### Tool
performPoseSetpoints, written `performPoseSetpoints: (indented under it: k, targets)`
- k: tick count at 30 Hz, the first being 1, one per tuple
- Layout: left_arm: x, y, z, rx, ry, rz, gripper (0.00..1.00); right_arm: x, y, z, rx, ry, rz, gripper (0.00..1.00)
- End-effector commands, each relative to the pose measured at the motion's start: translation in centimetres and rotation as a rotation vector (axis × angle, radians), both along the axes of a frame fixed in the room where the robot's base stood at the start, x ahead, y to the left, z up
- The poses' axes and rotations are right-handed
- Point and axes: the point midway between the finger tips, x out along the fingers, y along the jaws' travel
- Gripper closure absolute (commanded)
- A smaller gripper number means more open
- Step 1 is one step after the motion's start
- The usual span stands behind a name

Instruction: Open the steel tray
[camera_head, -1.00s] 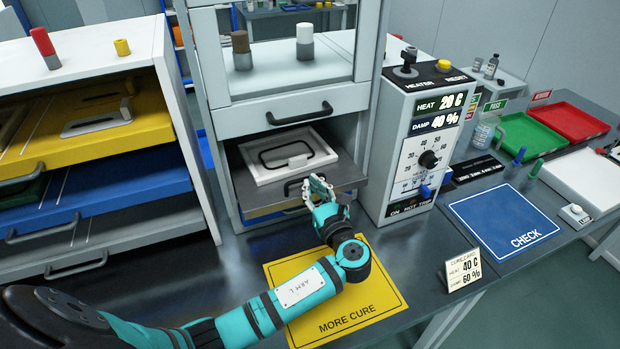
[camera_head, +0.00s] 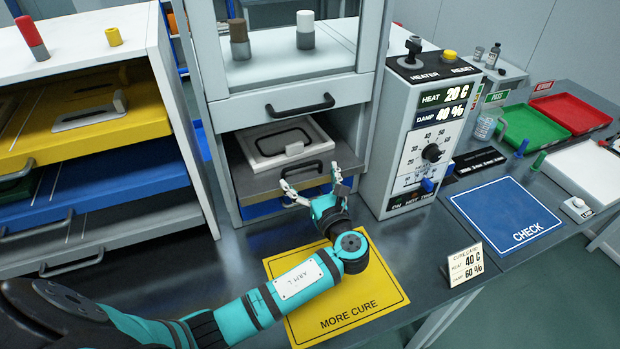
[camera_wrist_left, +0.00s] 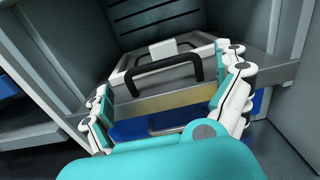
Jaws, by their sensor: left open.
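The steel tray (camera_head: 255,184) sticks partly out of the middle cabinet's open slot. Its dark bar handle (camera_head: 308,168) is on the front; it also shows in the left wrist view (camera_wrist_left: 160,66). A pale framed panel (camera_head: 290,152) with a dark looped rim and a small white block lies on the tray. My left gripper (camera_head: 311,185) is open and empty just in front of the handle. In the left wrist view its fingers (camera_wrist_left: 166,80) are spread to either side of the handle, with a gap. My right gripper is not in view.
A closed drawer handle (camera_head: 300,105) is above. The heater box (camera_head: 425,130) stands close on the right. A rack of coloured trays (camera_head: 90,170) is left. A yellow mat (camera_head: 385,290) lies in front.

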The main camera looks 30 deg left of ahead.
Motion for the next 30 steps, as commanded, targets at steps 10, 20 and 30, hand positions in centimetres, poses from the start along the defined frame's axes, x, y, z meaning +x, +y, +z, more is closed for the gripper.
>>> performPoseSetpoints:
  k: [10, 20, 30]
  targets:
    - [-4.0, -4.6, -0.1, -0.004, 0.003, -0.003, 0.0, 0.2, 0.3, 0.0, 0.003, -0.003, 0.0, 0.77]
    - [-7.4, -8.4, -0.1, -0.002, 0.002, -0.001, 0.0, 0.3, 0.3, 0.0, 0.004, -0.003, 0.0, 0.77]
    - [-7.8, -8.8, -0.1, -0.001, 0.001, -0.001, 0.0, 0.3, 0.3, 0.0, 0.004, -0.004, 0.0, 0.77]
